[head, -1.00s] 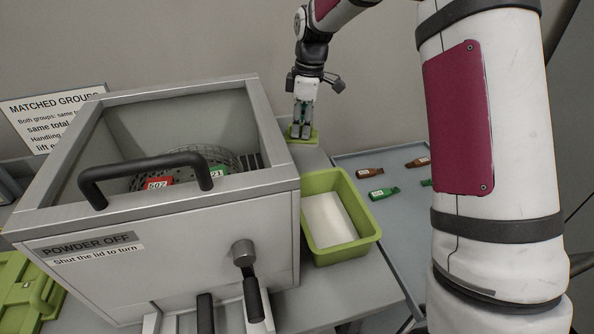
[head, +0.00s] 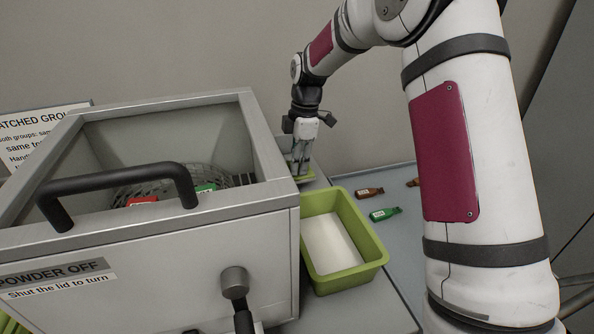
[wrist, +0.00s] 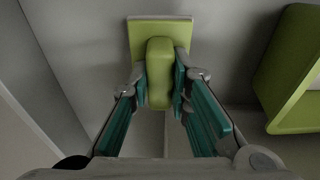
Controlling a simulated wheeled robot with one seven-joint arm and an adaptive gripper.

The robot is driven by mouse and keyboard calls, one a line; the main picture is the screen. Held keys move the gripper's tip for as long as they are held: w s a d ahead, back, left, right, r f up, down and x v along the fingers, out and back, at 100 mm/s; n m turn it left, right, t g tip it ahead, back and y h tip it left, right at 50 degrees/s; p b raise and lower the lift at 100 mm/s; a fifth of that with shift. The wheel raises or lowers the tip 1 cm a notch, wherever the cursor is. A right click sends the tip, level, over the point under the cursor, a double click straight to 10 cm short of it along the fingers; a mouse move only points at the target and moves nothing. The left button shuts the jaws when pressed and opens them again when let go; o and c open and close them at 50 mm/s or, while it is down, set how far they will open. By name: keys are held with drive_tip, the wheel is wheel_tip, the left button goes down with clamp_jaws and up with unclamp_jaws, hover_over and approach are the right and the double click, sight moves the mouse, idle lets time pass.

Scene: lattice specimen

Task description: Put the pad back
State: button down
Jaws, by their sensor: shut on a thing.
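The pad is a flat yellow-green plate with a raised rounded grip; the wrist view shows its grip (wrist: 160,72) and its plate (wrist: 138,38). In the head view the pad (head: 306,177) lies low behind the green bin, beside the box's right wall. My gripper (head: 300,163) points down over it. In the wrist view my gripper (wrist: 160,88) has its teal-lined fingers on both sides of the grip, shut on it. Whether the pad's underside touches the grey surface is hard to tell.
A green bin (head: 378,250) with white contents stands just in front of the gripper. The large grey box (head: 150,255) with a black handle is to the left. Small tagged bottles, one green (head: 385,214) and one brown (head: 369,192), lie on the blue-grey tray at right.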

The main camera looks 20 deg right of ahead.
drive_tip(key=shift+f, duration=1.15)
drive_tip(key=shift+f, duration=0.2)
drive_tip(key=c, duration=1.5)
unclamp_jaws()
